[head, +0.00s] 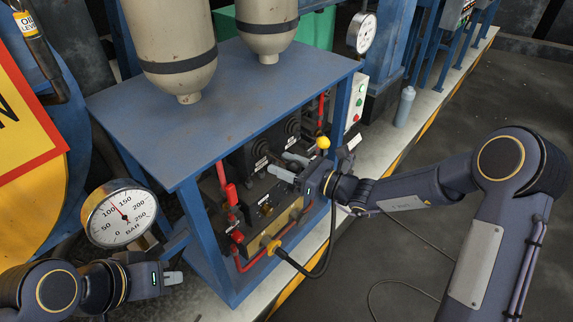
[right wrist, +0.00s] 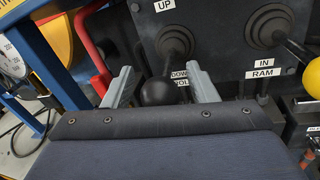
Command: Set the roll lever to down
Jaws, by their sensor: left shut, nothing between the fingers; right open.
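The roll lever, with a round black knob (right wrist: 157,91) and a rubber boot (right wrist: 176,41), stands on a black panel between an UP label above and a DOWN label below. The knob overlaps the left part of the DOWN and ROLL labels; I cannot tell the lever's exact setting. My right gripper (head: 281,166) is open in front of the panel. In the right wrist view its two grey fingers (right wrist: 163,86) stand on either side of the knob with gaps. My left gripper (head: 172,279) is shut and empty at the lower left, near the pressure gauge.
A second lever with a yellow knob (head: 323,142), labelled IN and RAM, is right of the roll lever. A blue table frame (head: 225,106) overhangs the panel. A red pipe (right wrist: 90,38) runs left of the panel. A pressure gauge (head: 119,213) stands at left.

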